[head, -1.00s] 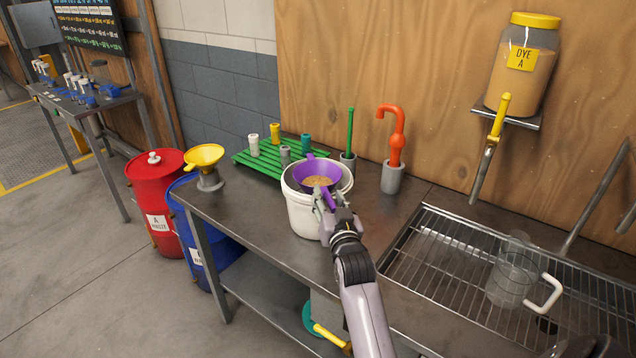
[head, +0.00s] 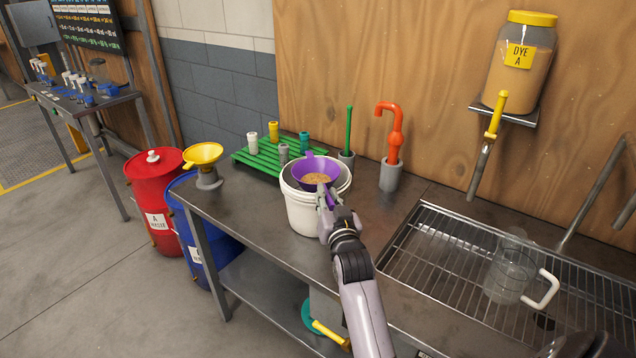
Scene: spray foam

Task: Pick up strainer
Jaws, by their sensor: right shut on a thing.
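The purple strainer (head: 319,169) sits in the mouth of the white bucket (head: 303,213) on the metal table. Brown grainy material (head: 317,178) lies inside the strainer. My right gripper (head: 325,197) is at the bucket's front rim, shut on the strainer's handle. The gripper covers most of the handle. Whether the strainer still touches the bucket's rim cannot be told.
Behind the bucket are a green rack (head: 265,158) with several small bottles, a green stick (head: 349,130) and an orange hooked tool (head: 391,130) in grey holders. A yellow funnel (head: 203,155) stands left. A clear pitcher (head: 508,270) stands on the wire grate (head: 440,255).

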